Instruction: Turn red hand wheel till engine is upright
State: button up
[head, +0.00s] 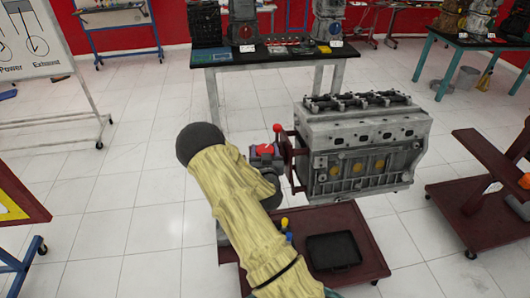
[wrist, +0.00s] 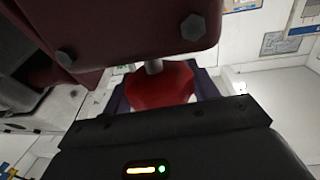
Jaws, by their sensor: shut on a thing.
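The grey engine block (head: 362,145) is mounted on a dark red stand in the head view. Its top, with dark shafts, faces up, and the block looks about upright. The red hand wheel (wrist: 158,88) shows in the wrist view on a short metal shaft under a dark red bracket. My gripper (wrist: 162,98) is shut on the wheel, with a dark finger on each side of it. A red ball knob (head: 277,128) and a red-faced part (head: 266,149) show at the engine's left end.
The stand's base (head: 350,228) holds a black tray (head: 333,251) and stands on white floor tiles. A workbench (head: 270,57) is behind the engine. Another dark red stand (head: 488,190) is at right. A whiteboard (head: 35,40) is at left.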

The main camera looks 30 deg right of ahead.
jog(key=n+y+b, duration=0.1)
jog(key=n+y, duration=0.1)
jog(key=y, duration=0.1)
jog(key=n+t+y+b, duration=0.1)
jog(key=n+y+b, duration=0.1)
jog(key=y, duration=0.2)
jog(key=shift+f+n, duration=0.1)
jog(key=shift+n, duration=0.2)
jog(key=shift+a+n+y+b, duration=0.1)
jog(key=shift+n+y+b, duration=0.25)
jog(key=shift+n+y, duration=0.7)
jog(key=shift+n+y+b, duration=0.35)
jog(key=shift+n+y, duration=0.2)
jog(key=shift+y, duration=0.9)
jog(key=o, duration=1)
jog(key=shift+a, duration=0.1)
